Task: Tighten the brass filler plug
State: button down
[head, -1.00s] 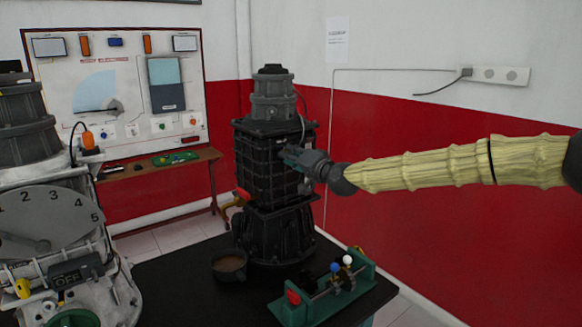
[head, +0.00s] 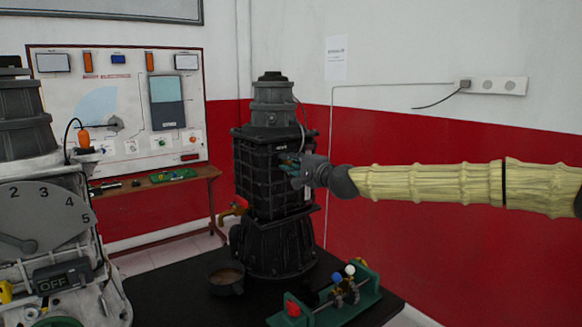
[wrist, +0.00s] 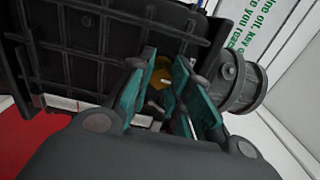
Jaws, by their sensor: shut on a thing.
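The brass filler plug (wrist: 160,76) shows in the wrist view as a small gold-brown piece between the teal fingers of my gripper (wrist: 158,92). The fingers are shut on it and cover part of it. In the head view my gripper (head: 292,168) is at the right side of the dark ribbed engine unit (head: 260,175), at its upper middle. The plug is hidden there behind the fingers. The engine unit stands upright on the black table.
A dark cup of brown liquid (head: 226,277) stands in front of the unit. A green fixture with coloured knobs (head: 335,300) is at the table's front right. A white machine with a dial (head: 45,225) is at the left. A red and white wall (head: 440,170) lies behind my arm.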

jog(key=shift+f, duration=0.1)
dwell(0.3)
jog(key=c, duration=1.3)
grip_release()
jog(key=v, duration=1.2)
